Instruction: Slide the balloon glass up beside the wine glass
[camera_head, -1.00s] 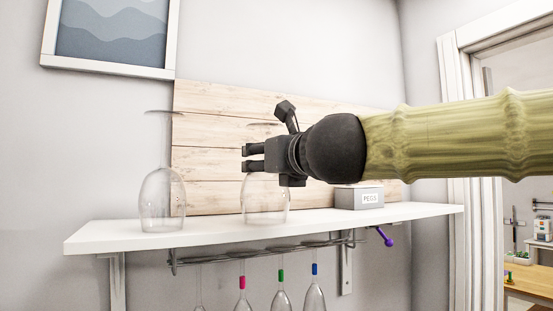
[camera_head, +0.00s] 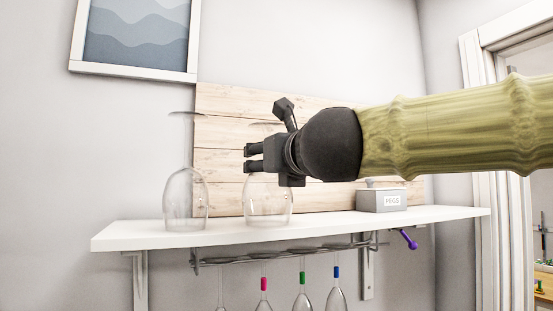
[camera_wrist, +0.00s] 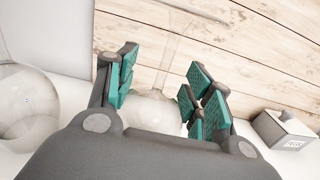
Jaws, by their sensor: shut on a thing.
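The balloon glass (camera_head: 267,203) is clear and stands upside down on the white shelf, bowl low and stem up. My gripper (camera_head: 250,157) reaches in from the right and is shut on its stem, just above the bowl. In the wrist view the balloon glass (camera_wrist: 155,110) shows between the teal finger pads. The wine glass (camera_head: 186,200), also clear and upside down, stands to its left with a gap between the bowls. In the wrist view the wine glass (camera_wrist: 28,108) is at the left edge. My gripper hides part of the balloon glass's stem and foot.
The white shelf (camera_head: 140,238) has free room at its left end. A wooden plank panel (camera_head: 225,110) stands behind the glasses. A grey box labelled PEGS (camera_head: 382,201) sits to the right. Several glasses with coloured marks hang from a rack (camera_head: 225,262) below.

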